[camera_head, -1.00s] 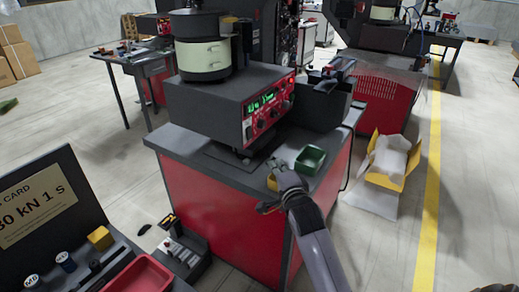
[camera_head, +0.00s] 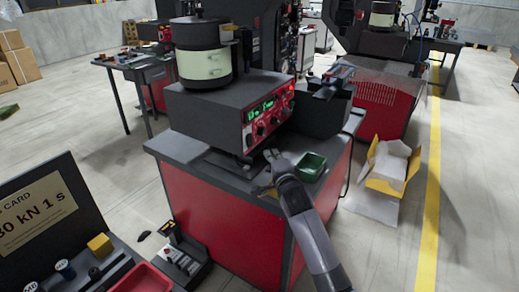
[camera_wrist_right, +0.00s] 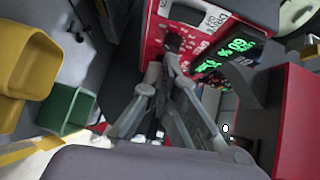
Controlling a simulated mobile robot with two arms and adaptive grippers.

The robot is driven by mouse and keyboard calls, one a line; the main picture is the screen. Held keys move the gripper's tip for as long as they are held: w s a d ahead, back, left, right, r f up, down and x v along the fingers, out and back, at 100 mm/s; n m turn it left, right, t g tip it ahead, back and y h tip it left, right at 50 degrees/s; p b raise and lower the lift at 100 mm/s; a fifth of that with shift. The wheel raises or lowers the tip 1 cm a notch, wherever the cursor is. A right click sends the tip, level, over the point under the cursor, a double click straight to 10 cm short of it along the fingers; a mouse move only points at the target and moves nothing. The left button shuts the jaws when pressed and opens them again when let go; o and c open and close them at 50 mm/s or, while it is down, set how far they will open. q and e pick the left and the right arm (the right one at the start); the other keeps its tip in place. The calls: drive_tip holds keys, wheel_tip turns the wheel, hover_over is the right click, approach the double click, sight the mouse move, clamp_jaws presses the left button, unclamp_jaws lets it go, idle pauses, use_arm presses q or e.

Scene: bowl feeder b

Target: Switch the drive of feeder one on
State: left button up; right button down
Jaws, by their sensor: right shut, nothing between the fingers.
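The feeder's drive box has a red front panel (camera_head: 268,116) with lit green digits and several knobs. Its bowl drum (camera_head: 204,62) stands on top. My right gripper (camera_head: 268,160) is at the lower edge of this panel. In the right wrist view, the shut, empty fingers (camera_wrist_right: 171,62) point at the panel (camera_wrist_right: 190,55), with their tips close to a dark knob or switch (camera_wrist_right: 173,42). I cannot tell whether they touch it, nor how the switch is set. The green digits (camera_wrist_right: 228,58) show beside the fingers. My left gripper is not in view.
A green bin (camera_head: 310,165) stands right of my right gripper on the red cabinet's top. A yellow bin (camera_wrist_right: 22,60) is at the left in the wrist view. A dark box (camera_head: 320,112) stands right of the drive box. A yellow carton (camera_head: 390,168) is on the floor.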

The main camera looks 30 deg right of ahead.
sight(250, 140)
drive_tip(key=w+a, duration=0.1)
drive_tip(key=w, duration=0.5)
drive_tip(key=shift+a+f, duration=0.15)
drive_tip(key=shift+f, duration=0.25)
drive_tip(key=shift+w+a+f+m+t+b, duration=0.15)
drive_tip(key=shift+w+a+m+t+b, duration=0.15)
drive_tip(key=shift+b, duration=0.8)
drive_tip(key=shift+d, duration=0.1)
